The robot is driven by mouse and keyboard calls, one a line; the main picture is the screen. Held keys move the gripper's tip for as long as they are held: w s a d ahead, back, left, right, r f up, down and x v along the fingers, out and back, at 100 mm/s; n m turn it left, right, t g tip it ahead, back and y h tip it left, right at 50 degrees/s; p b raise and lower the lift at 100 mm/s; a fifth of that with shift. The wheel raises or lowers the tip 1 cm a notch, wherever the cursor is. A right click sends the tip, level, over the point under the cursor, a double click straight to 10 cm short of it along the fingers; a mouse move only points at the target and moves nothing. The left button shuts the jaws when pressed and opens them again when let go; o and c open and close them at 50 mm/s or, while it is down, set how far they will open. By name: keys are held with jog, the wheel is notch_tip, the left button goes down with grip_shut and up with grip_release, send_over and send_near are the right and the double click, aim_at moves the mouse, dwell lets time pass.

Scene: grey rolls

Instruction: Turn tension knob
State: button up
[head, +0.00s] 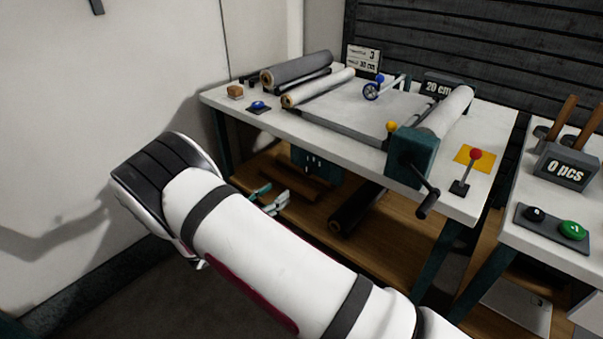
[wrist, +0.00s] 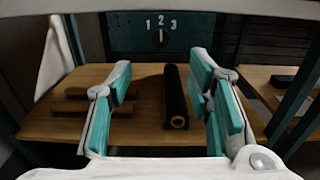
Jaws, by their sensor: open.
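The tension knob (wrist: 160,37) is a small dark round dial on a teal panel (wrist: 120,35) under the table, with the numbers 1, 2 and 3 above it. Its light pointer mark appears to stand upright, toward the 2. In the head view the panel (head: 316,163) shows below the tabletop, too small to read. My gripper (wrist: 163,92) is open and empty, with teal-padded fingers apart. The knob appears above and between the fingertips, farther off, with no contact. In the head view my gripper (head: 272,199) is in front of the lower shelf.
A dark roll (wrist: 174,98) lies on the wooden lower shelf (wrist: 60,126), with brown pieces (wrist: 90,97) to its left. Above is the white tabletop (head: 232,107) with rolls and a crank (head: 428,200). Table legs and a wall flank the space.

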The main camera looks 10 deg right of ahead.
aim_at(307, 171)
jog(key=b+x, duration=0.1)
jog(key=x, duration=1.2)
jog(key=shift+c, duration=0.6)
grip_shut()
